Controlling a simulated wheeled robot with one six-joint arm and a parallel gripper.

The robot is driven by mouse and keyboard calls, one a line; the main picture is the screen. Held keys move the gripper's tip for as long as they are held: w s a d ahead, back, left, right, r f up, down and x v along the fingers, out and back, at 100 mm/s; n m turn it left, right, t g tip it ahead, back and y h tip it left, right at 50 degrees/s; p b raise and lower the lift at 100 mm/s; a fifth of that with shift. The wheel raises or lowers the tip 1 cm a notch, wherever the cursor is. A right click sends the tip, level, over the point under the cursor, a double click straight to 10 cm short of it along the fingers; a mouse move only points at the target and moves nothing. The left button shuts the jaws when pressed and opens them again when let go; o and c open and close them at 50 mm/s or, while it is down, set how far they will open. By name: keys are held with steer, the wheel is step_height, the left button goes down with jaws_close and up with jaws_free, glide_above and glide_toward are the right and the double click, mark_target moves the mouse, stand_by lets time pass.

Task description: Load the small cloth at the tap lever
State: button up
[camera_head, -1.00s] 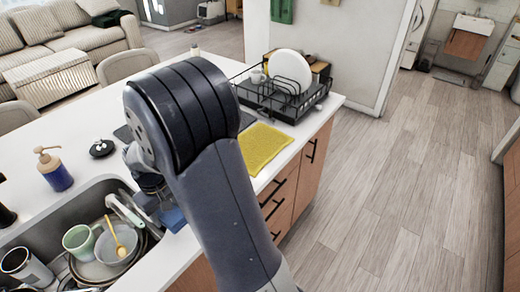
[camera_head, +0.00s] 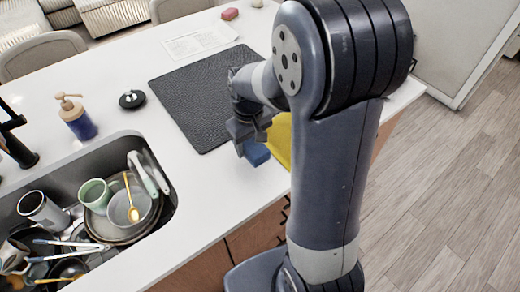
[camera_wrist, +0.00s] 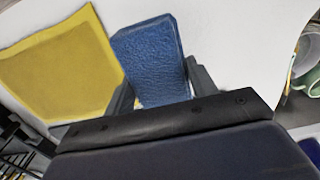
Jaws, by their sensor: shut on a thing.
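A blue, rough-surfaced block, like a sponge (camera_wrist: 150,60), is between the two fingers of my gripper (camera_wrist: 160,92) in the wrist view. My gripper (camera_head: 250,135) is shut on it, low over the white counter near its front edge; the blue block shows below the fingers (camera_head: 257,154). I cannot tell if the block touches the counter. A yellow cloth (camera_wrist: 60,65) lies flat beside the block; in the head view it is partly hidden by my arm (camera_head: 281,140). A black tap (camera_head: 14,140) stands at the left edge behind the sink, its lever not clearly seen.
The sink (camera_head: 60,178) is full of dishes, including a green mug (camera_head: 95,194) and a bowl (camera_head: 130,207). A soap bottle (camera_head: 77,120), a black round item (camera_head: 132,99) and a dark mat (camera_head: 200,92) are on the counter. Clear counter lies between sink and mat.

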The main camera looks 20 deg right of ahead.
mark_target(250, 143)
steer(key=shift+f, duration=2.8)
steer(key=shift+f, duration=0.15)
steer(key=o, duration=1)
steer(key=shift+c, duration=0.2)
steer(key=shift+w+r, duration=0.1)
steer(key=shift+r, duration=0.55)
step_height(250, 143, up, 11)
steer(key=shift+r, duration=0.1)
steer(key=shift+c, duration=0.4)
